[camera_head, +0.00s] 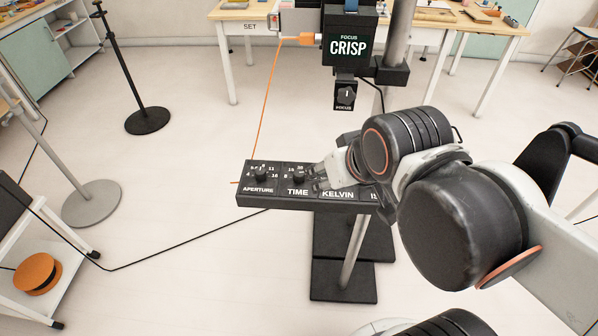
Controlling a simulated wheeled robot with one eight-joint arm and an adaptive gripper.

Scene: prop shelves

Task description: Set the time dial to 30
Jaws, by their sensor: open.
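A black control panel (284,200) stands on a post in the middle of the view. The time dial (299,178) is a small black knob above the TIME label, with small white numbers around it. Its exact pointer direction is too small to read. My gripper (318,178) is just right of the time dial, over the panel, with its fingers pointing left toward the knob. It is open. I cannot tell whether a finger touches the knob. My gripper and arm hide the right side of the dial's scale and most of the KELVIN section.
The aperture dial (261,175) sits left of the time dial. A focus knob box (345,94) hangs below the CRISP display (348,46), above the panel. An orange cable (267,100) runs down behind the panel's left side.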

